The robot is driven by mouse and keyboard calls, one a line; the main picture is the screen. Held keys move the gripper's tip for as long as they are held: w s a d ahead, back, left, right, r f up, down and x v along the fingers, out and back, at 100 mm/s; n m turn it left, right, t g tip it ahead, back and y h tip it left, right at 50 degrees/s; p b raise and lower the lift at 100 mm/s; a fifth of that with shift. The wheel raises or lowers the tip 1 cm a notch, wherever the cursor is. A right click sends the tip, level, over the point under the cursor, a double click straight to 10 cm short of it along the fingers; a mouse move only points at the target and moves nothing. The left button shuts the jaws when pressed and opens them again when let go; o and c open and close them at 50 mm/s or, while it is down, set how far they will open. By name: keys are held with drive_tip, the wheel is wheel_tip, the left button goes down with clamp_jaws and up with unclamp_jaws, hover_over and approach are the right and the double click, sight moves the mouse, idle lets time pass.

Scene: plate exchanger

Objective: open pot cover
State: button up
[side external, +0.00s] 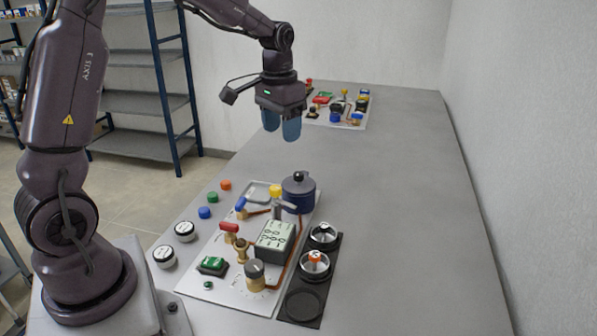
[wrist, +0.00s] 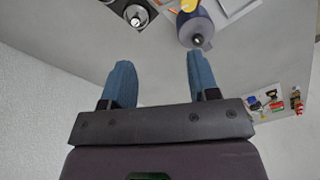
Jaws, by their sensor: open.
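The pot (side external: 298,194) is dark blue with a round cover (side external: 298,178) that has a black knob on top. It stands at the far right corner of the near white panel, and the cover sits on it. In the wrist view the pot (wrist: 194,28) is at the top, beyond the right fingertip, with its knob facing the camera. My gripper (side external: 282,130) has two blue fingers and hangs in the air above and beyond the pot, apart from it. In the wrist view my gripper (wrist: 160,75) is open with nothing between its fingers.
The near panel (side external: 225,282) carries valves, a digital meter (side external: 276,238) and a green switch (side external: 212,265). Another panel (side external: 345,125) stands at the far end. The table's right side is clear.

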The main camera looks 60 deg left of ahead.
hover_over(299, 173)
drive_tip(key=s+d, duration=0.2)
drive_tip(key=s, duration=0.1)
wheel_tip(299, 173, down, 7)
drive_tip(key=w+a+r+m, duration=0.2)
drive_tip(key=w, duration=0.1)
wheel_tip(299, 173, down, 13)
drive_tip(key=shift+f, duration=0.1)
clamp_jaws()
